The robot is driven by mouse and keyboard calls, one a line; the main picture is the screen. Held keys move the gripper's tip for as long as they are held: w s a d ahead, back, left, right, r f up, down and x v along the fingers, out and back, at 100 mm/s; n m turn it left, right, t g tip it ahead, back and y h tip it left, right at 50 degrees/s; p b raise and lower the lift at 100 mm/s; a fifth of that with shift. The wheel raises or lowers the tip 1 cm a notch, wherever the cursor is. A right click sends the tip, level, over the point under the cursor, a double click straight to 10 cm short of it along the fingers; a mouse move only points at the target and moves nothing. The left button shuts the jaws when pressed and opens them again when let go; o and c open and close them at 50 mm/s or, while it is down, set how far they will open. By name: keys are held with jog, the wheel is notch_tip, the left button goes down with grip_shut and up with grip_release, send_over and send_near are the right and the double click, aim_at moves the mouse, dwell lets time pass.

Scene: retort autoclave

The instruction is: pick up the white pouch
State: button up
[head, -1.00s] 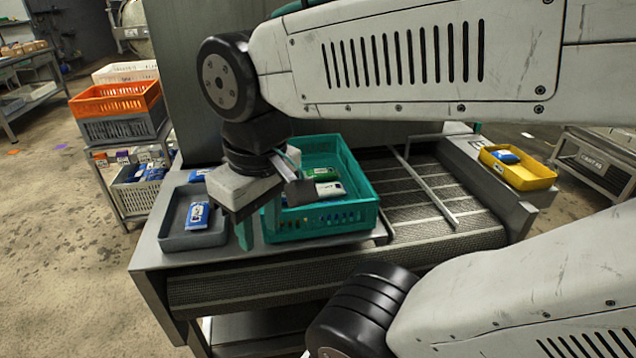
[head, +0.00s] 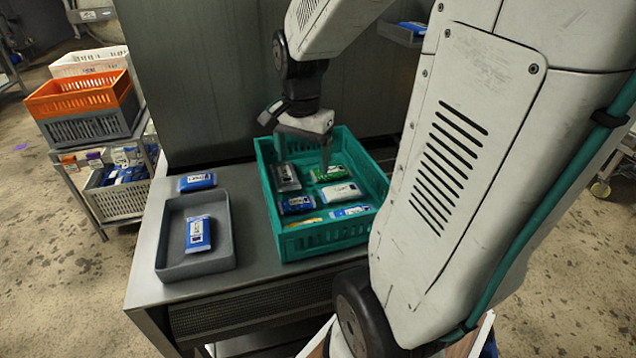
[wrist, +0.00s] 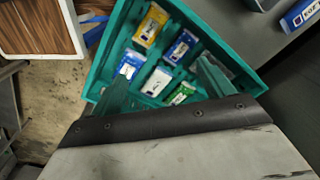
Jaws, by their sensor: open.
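The white pouch (head: 341,191) lies flat in the right part of the teal crate (head: 328,241), near a green pouch (head: 328,174). In the wrist view the white pouch (wrist: 156,81) lies between a blue-and-white pouch (wrist: 131,64) and the green pouch (wrist: 181,93). My gripper (head: 326,160) is over the back part of the crate, pointing down, with nothing between its fingers. In the wrist view my gripper's fingers (wrist: 160,88) are spread apart, and the white pouch shows between them. The gripper is behind the white pouch in the head view and does not appear to touch it.
The crate also holds a grey pouch (head: 285,177), a dark blue pouch (head: 298,204) and a yellow pouch (head: 303,222). A grey tray (head: 226,246) with a blue pouch (head: 198,233) stands to the left. Another blue pouch (head: 197,181) lies behind that tray. A tall metal panel (head: 200,90) rises behind.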

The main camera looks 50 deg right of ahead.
aim_at(340, 189)
jog(key=d+f+m, duration=0.3)
jog(key=d, duration=0.1)
jog(key=d+f+m, duration=0.3)
jog(key=d, duration=0.2)
jog(key=d+f+m, duration=0.3)
jog(key=d, duration=0.2)
jog(key=shift+w+f+g, duration=0.25)
jog(key=shift+w+g, duration=0.05)
jog(key=shift+m, duration=0.4)
notch_tip(340, 189, down, 8)
jog(key=shift+d+f, duration=0.1)
jog(key=c, duration=1.1)
